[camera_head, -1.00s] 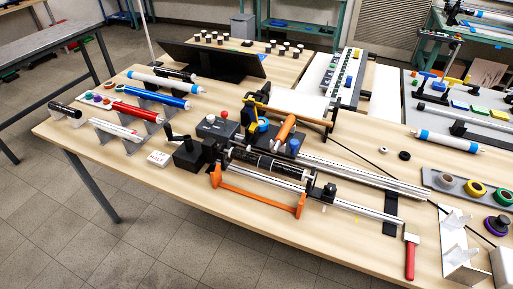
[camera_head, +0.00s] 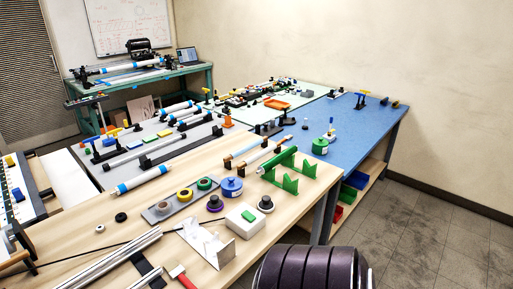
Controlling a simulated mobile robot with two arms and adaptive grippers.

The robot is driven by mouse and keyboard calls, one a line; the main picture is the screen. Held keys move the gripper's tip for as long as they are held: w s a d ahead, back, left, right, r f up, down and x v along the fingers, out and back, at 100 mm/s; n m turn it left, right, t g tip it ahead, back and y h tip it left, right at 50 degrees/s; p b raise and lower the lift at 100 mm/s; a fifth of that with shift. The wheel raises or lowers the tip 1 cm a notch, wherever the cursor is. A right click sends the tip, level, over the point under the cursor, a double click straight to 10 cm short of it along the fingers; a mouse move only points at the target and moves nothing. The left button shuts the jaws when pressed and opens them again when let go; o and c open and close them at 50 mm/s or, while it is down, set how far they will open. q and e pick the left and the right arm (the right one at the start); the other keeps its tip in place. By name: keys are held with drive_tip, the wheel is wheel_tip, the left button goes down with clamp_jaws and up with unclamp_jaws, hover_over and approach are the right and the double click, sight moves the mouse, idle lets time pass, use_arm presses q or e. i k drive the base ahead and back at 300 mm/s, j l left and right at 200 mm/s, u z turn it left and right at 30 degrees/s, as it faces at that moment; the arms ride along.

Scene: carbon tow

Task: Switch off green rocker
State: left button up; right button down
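A white box (camera_head: 236,224) with a green rocker (camera_head: 247,215) on its top stands on the wooden table, near the table's right front edge. The box is close behind a white angled bracket. Which way the rocker is tipped is too small to tell. Neither of my grippers is in the head view.
A white bracket (camera_head: 204,244) and a dark knob (camera_head: 265,204) stand beside the box. A blue round container (camera_head: 232,187), coloured rings on a grey tray (camera_head: 160,213) and green stands (camera_head: 290,183) lie behind. A large dark ribbed shape fills the bottom right. Grey floor (camera_head: 420,215) is open at right.

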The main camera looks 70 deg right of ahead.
sight(248, 215)
drive_tip(key=z, duration=2.15)
